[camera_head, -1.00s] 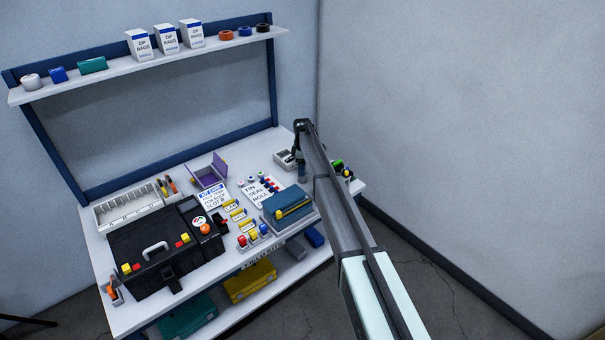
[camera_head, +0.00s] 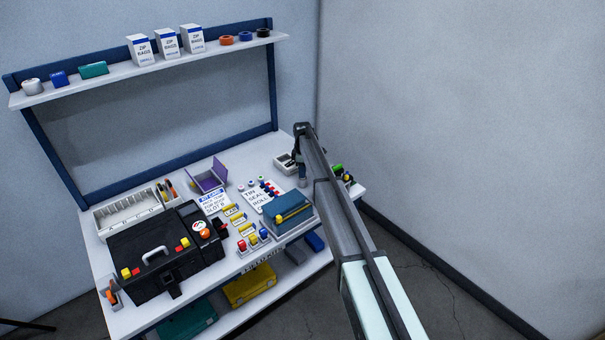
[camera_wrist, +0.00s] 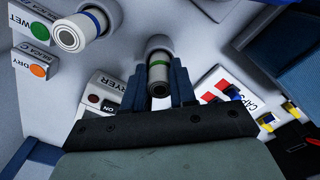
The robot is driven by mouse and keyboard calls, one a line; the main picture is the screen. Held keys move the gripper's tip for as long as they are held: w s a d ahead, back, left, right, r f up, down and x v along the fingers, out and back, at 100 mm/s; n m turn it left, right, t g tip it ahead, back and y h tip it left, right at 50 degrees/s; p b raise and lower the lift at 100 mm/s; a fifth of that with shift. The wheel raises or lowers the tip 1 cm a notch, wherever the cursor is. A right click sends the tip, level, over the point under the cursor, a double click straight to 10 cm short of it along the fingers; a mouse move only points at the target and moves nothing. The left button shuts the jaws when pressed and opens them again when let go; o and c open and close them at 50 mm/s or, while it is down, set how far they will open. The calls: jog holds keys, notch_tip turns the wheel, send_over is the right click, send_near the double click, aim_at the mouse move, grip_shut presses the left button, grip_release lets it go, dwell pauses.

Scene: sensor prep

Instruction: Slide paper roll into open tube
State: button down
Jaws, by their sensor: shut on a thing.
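My gripper (camera_wrist: 160,88) points down at the bench in the wrist view, its two blue fingers closed on the sides of a hollow cylinder, apparently the paper roll (camera_wrist: 160,76). Its near end is dark. A green band (camera_wrist: 159,62) and a wider pale collar (camera_wrist: 159,43) lie in line beyond it, apparently the open tube. I cannot tell where roll and tube meet or how deep the roll sits. A second tube (camera_wrist: 72,34) with a blue band stands to the left, its near end closed. In the head view my arm hides the roll and tube.
A wet block (camera_wrist: 30,26), a dry block (camera_wrist: 35,63) and a dryer box (camera_wrist: 103,93) stand left of the fingers in the wrist view. A caps label (camera_wrist: 232,92) lies right. In the head view, a black case (camera_head: 160,255) and a blue box (camera_head: 287,214) occupy the bench.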

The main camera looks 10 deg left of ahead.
jog(key=r, duration=0.9)
jog(key=shift+s+d+r, duration=0.35)
jog(key=shift+s+r, duration=0.05)
jog(key=s+d+r, duration=0.1)
jog(key=s+d, duration=0.6)
jog(key=shift+s+r, duration=0.3)
jog(key=shift+s, duration=0.05)
jog(key=shift+f, duration=1.3)
dwell(4.4)
